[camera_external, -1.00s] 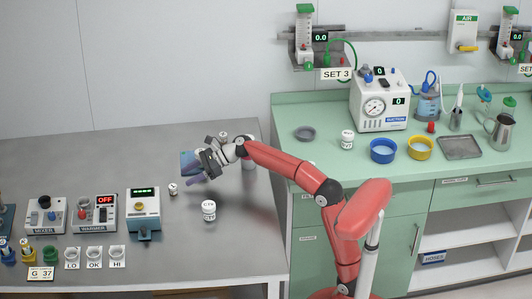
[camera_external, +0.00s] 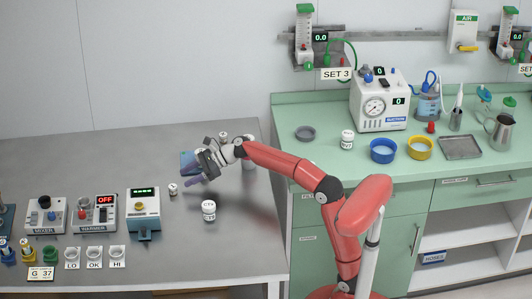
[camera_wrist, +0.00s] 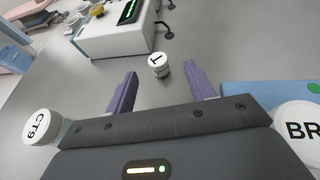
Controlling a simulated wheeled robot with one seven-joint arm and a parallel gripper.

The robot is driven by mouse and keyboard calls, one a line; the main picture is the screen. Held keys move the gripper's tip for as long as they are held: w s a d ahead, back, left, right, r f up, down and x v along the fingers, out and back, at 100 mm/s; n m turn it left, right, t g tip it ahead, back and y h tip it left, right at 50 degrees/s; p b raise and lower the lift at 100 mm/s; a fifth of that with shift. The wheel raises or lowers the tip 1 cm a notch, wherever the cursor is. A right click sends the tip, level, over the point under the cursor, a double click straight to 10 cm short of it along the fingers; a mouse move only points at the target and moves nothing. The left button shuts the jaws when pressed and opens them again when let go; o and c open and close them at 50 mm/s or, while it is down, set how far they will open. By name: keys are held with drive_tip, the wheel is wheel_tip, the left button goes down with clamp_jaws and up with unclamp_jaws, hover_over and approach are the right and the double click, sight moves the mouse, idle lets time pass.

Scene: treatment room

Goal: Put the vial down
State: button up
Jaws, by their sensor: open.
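A small white-capped vial (camera_external: 172,189) with a dark mark on its cap stands on the grey metal table; it also shows in the wrist view (camera_wrist: 160,66). My gripper (camera_external: 192,182) is low over the table, just right of the vial. In the wrist view my gripper (camera_wrist: 161,76) has its two purple fingers spread wide, with nothing held between them. The vial shows beyond the gap between the fingertips, apart from both.
A white jar marked CT9 (camera_external: 209,212) stands in front of my gripper. A jar marked BR (camera_wrist: 300,130) and a blue item (camera_wrist: 250,95) are close on the right in the wrist view. A white device (camera_external: 144,212) stands left of the vial.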

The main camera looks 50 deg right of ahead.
sight(172, 186)
drive_tip(key=x, duration=0.7)
drive_tip(key=shift+s+a+f, duration=0.15)
drive_tip(key=shift+f, duration=0.05)
drive_tip(key=shift+c, duration=0.2)
drive_tip(key=shift+r, duration=0.1)
drive_tip(key=c, duration=1.1)
